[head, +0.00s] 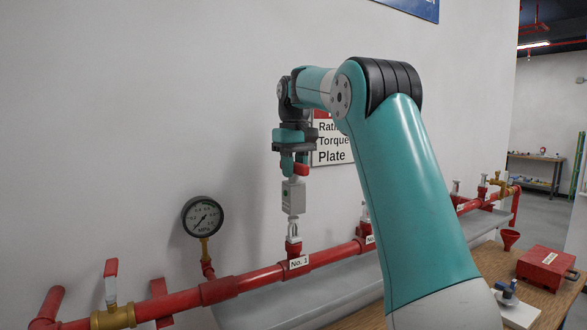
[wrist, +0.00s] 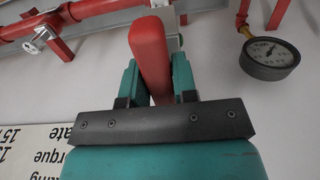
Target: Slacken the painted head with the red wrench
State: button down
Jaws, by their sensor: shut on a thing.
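My gripper (head: 293,168) points down and is shut on the red handle of the wrench (head: 293,196). The red handle (wrist: 150,52) stands between both fingers in the wrist view. The wrench hangs upright, with a grey box-like body and a narrow metal lower end. That end is right at the head on the pipe fitting marked No. 1 (head: 295,252); I cannot tell whether it is around the head or just above it. Another head (head: 364,222) stands farther right, partly behind my arm. A silver head (wrist: 40,38) shows in the wrist view. I cannot tell which head is painted.
A red pipe (head: 245,283) runs along the wall above a grey trough (head: 330,292). A pressure gauge (head: 203,216) and a red-handled valve (head: 112,290) are at the left.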

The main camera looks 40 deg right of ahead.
dwell(0.4)
jog(key=shift+f+b, duration=3.7)
jog(key=n, duration=0.5)
jog(key=shift+d+r, duration=0.1)
jog(key=n, duration=0.6)
jog(key=shift+d+p, duration=0.1)
jog(key=shift+p, duration=0.3)
jog(key=shift+m, duration=0.4)
notch_tip(320, 180, up, 13)
jog(key=p, duration=1.2)
jog(key=shift+f, duration=0.3)
